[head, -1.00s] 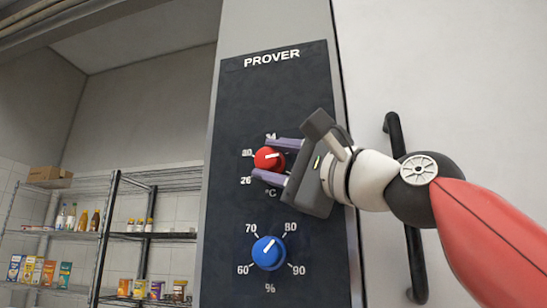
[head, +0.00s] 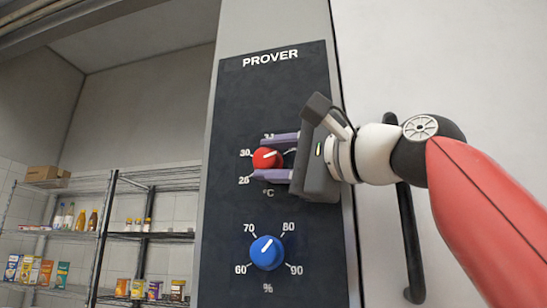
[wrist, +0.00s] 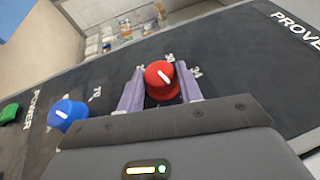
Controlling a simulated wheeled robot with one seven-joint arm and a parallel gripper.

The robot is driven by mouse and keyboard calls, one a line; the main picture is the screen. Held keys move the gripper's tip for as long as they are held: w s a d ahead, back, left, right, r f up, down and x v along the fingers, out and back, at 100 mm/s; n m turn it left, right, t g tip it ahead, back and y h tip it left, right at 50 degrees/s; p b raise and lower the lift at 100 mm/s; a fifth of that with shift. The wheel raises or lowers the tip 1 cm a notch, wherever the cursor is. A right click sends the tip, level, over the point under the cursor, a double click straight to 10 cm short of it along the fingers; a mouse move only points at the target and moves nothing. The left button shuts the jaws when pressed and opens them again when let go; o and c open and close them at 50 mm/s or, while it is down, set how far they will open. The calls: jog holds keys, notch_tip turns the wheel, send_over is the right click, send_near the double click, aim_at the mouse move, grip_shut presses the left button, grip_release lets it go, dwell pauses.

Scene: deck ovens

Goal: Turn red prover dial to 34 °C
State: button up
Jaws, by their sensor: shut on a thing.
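The red prover dial (head: 266,158) is on the dark panel in the head view, with marks around it in °C. The 30 and 26 labels are to its left, and a partly covered label, likely 34, is above it. Its white pointer points right and slightly up, clockwise of that upper label. My gripper (head: 281,157) reaches in from the right, shut on the dial, with one purple finger above and one below. In the wrist view the dial (wrist: 163,84) sits between both fingers. Marks to the dial's right are hidden by the gripper.
A blue dial (head: 267,253) in % is below the red one, apart from my gripper. A black vertical door handle (head: 411,245) is behind my arm at right. Wire shelves (head: 150,236) with goods stand at left.

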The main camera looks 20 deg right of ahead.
jog(key=o, duration=1)
jog(key=shift+w+d, duration=0.15)
jog(key=shift+d, duration=0.05)
jog(key=shift+a, duration=0.1)
jog(key=shift+f, duration=0.1)
